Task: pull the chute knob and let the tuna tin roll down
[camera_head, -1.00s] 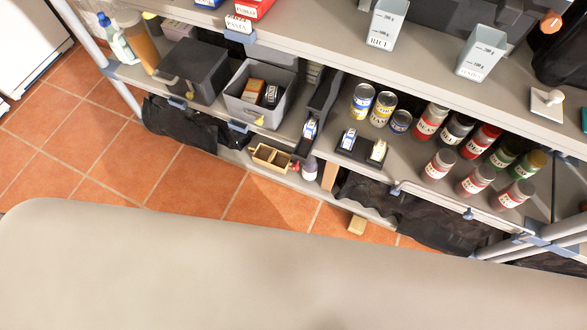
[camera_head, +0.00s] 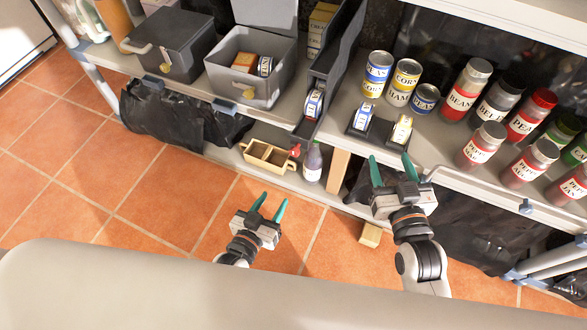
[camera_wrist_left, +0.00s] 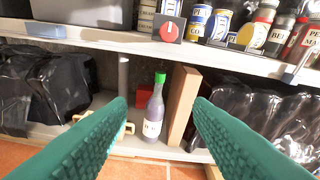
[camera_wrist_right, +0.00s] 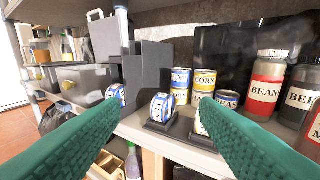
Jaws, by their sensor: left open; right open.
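The chute (camera_head: 325,75) is a dark grey sloping channel on the shelf; it shows in the right wrist view (camera_wrist_right: 155,60). A blue-and-white tin (camera_head: 313,103) stands on edge at its lower end; its label is unreadable. In the left wrist view, a red round knob-like piece with a white bar (camera_wrist_left: 170,28) sits on a dark block at the shelf edge. My left gripper (camera_head: 269,203) is open and empty over the floor, in front of and below the chute. My right gripper (camera_head: 391,163) is open and empty before the shelf edge, right of the chute.
Small dark trays (camera_head: 365,133) hold two tins right of the chute. Cans (camera_head: 377,73) and jars (camera_head: 465,90) stand behind and right. Grey bins (camera_head: 245,65) stand left. A bottle (camera_head: 313,163) and a divided wooden box (camera_head: 268,157) occupy the lower shelf.

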